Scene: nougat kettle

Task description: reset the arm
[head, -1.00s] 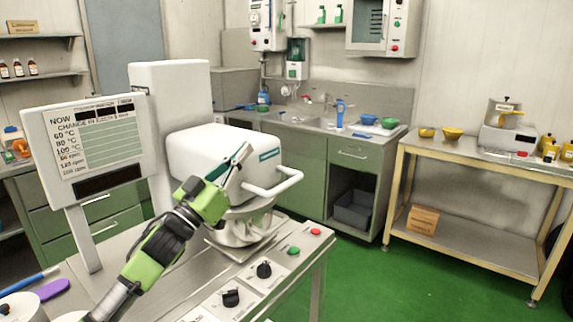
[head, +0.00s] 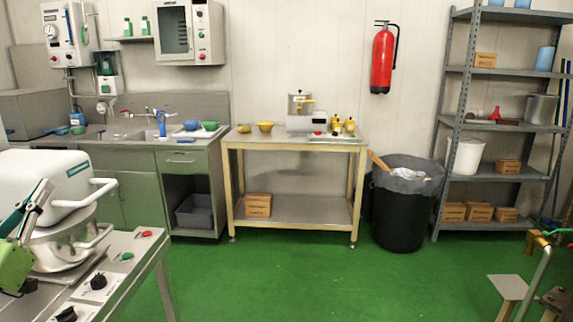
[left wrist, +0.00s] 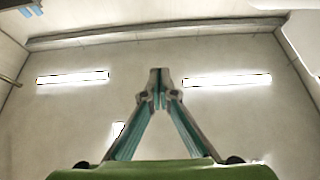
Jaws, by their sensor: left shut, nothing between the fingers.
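My left gripper (head: 36,205) shows at the left edge of the head view, in front of the white kettle machine (head: 45,180). In the left wrist view its two fingers (left wrist: 158,75) meet at the tips, with nothing between them. They point up toward the ceiling and its bright lamps. Most of the left arm is outside the head view. My right gripper is not in view. The machine has a white handle bar (head: 90,195) and a metal bowl below its head.
A bench (head: 200,232) with black knobs and red and green buttons stands at the lower left. A sink counter (head: 130,145), a beige table (head: 293,142), a black bin (head: 402,215) and a grey shelf (head: 500,70) line the back wall. The green floor (head: 300,280) is clear in the middle.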

